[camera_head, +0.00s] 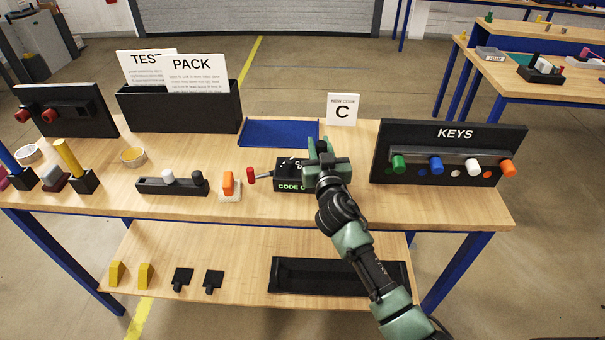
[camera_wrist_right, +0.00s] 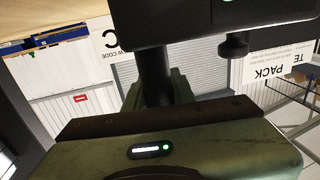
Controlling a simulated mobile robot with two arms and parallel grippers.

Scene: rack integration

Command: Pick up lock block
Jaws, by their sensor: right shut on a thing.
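The lock block (camera_head: 290,186) is a black box with green lettering, partly reading "CODE", near the middle of the table. A red-tipped lever (camera_head: 252,176) sticks out on its left. My right gripper (camera_head: 322,152) is over its right part and hides some of it. In the right wrist view, which is upside down, the black block (camera_wrist_right: 195,22) fills the top, and a dark post (camera_wrist_right: 155,75) runs from it to between my fingers. The gripper is shut on the block; I cannot tell whether the block is clear of the table. My left gripper is not in view.
The KEYS rack (camera_head: 450,140) stands right. An orange switch (camera_head: 228,184) and a black peg holder (camera_head: 170,187) are left. A black bin (camera_head: 180,112) holds TEST and PACK cards.

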